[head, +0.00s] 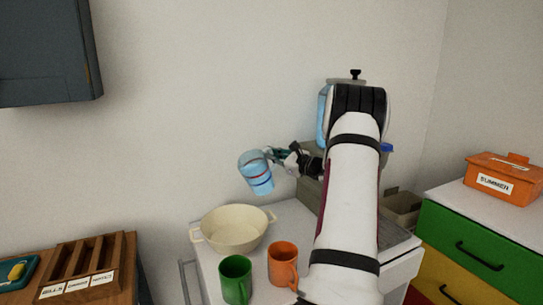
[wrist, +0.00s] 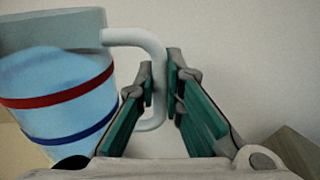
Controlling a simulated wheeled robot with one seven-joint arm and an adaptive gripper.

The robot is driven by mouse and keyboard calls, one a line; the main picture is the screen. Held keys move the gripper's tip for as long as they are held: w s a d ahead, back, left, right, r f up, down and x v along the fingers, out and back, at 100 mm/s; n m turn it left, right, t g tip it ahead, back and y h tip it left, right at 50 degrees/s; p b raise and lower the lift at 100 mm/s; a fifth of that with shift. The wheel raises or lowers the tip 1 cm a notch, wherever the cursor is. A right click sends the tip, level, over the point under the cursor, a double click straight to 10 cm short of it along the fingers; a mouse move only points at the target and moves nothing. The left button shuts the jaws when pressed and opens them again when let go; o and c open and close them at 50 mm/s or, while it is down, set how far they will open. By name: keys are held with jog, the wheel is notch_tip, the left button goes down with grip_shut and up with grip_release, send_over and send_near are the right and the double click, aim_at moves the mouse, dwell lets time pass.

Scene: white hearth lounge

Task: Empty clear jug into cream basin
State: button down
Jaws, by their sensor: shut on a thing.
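The clear jug (head: 256,173) is in the air above the back of the cream basin (head: 234,231). It looks slightly tilted and holds bluish liquid. In the wrist view the jug (wrist: 62,95) shows a red band, a blue band and a pale handle on its right side. My gripper (head: 277,156) is shut on that handle; in the wrist view the green-padded fingers (wrist: 160,85) stand either side of it. The basin has two small side handles and sits on the white table; its inside looks empty from here. No stream of liquid shows.
A green mug (head: 235,279) and an orange mug (head: 283,264) stand in front of the basin. A large lidded blue container (head: 323,115) is partly hidden behind my arm. A wooden sorting box (head: 95,265) is at left, an orange SUMMER box (head: 504,174) on drawers at right.

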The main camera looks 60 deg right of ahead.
jog(key=shift+f+n+b, duration=0.4)
jog(key=shift+f+b, duration=1)
jog(key=shift+f, duration=0.4)
jog(key=shift+a+r+n+b, duration=0.35)
jog(key=shift+n+b, duration=0.25)
jog(key=shift+n, duration=0.3)
jog(key=shift+a+r+n+b, duration=0.35)
jog(key=shift+n+b, duration=0.35)
jog(key=shift+b, duration=0.4)
jog(key=shift+a+n+b, duration=0.1)
jog(key=shift+n+b, duration=0.2)
jog(key=shift+b, duration=0.5)
jog(key=shift+w+a+f+n+b, duration=0.15)
jog(key=shift+a+f+n+b, duration=0.45)
jog(key=shift+b, duration=1.3)
jog(key=shift+a+r+n+b, duration=0.35)
jog(key=shift+n+b, duration=0.45)
jog(key=shift+b, duration=0.85)
